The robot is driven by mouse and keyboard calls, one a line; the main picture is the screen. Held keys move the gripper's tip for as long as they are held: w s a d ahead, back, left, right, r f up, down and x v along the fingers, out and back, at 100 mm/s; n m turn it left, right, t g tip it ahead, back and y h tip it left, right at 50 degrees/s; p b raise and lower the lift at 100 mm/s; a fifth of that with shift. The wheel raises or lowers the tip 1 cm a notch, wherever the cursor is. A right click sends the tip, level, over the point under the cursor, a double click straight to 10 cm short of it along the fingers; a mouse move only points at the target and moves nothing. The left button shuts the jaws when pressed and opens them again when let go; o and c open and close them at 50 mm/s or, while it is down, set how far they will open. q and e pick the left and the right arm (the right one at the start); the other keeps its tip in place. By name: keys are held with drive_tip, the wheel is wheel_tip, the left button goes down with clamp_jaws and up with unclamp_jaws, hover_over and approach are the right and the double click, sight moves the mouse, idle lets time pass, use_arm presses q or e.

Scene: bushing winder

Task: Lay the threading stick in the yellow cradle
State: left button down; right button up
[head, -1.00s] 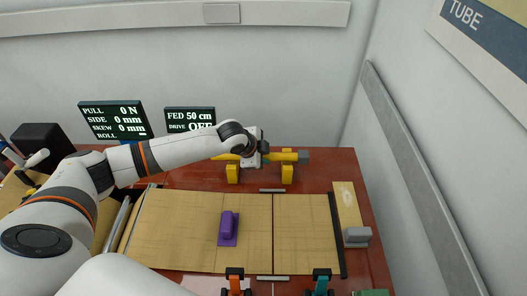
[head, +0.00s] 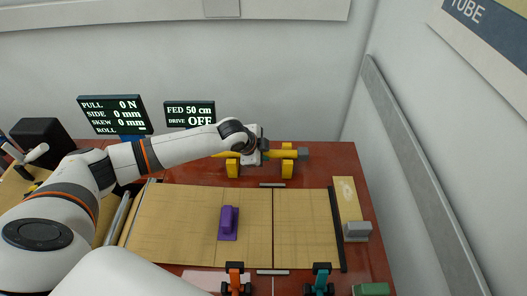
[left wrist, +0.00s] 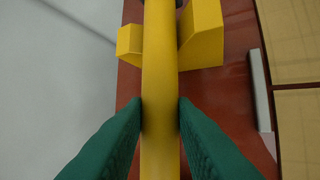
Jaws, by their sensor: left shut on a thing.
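The threading stick, a yellow rod with a grey end (head: 303,153), lies level across the back of the red-brown table. The yellow cradle has two supports, a left one (head: 232,168) and a right one (head: 287,169). My left gripper (head: 252,157) is between the supports. In the left wrist view its green fingers (left wrist: 160,105) are shut on the yellow stick (left wrist: 160,70). There the stick passes between the two prongs of one cradle support (left wrist: 204,38). Whether the stick touches the cradle's bottom is hidden. My right gripper is not in view.
A tan mat (head: 175,220) with a purple block (head: 229,223) covers the middle of the table. Two display screens (head: 115,115) stand at the back left. An orange (head: 235,277) and a teal fixture (head: 320,278) stand at the front. A grey block (head: 357,231) is at the right.

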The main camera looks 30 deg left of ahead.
use_arm(q)
drive_tip(key=shift+f, duration=0.1)
drive_tip(key=c, duration=1.1)
unclamp_jaws()
drive_tip(key=b+v, duration=0.1)
drive_tip(key=v, duration=1.1)
drive_tip(key=shift+b, duration=0.3)
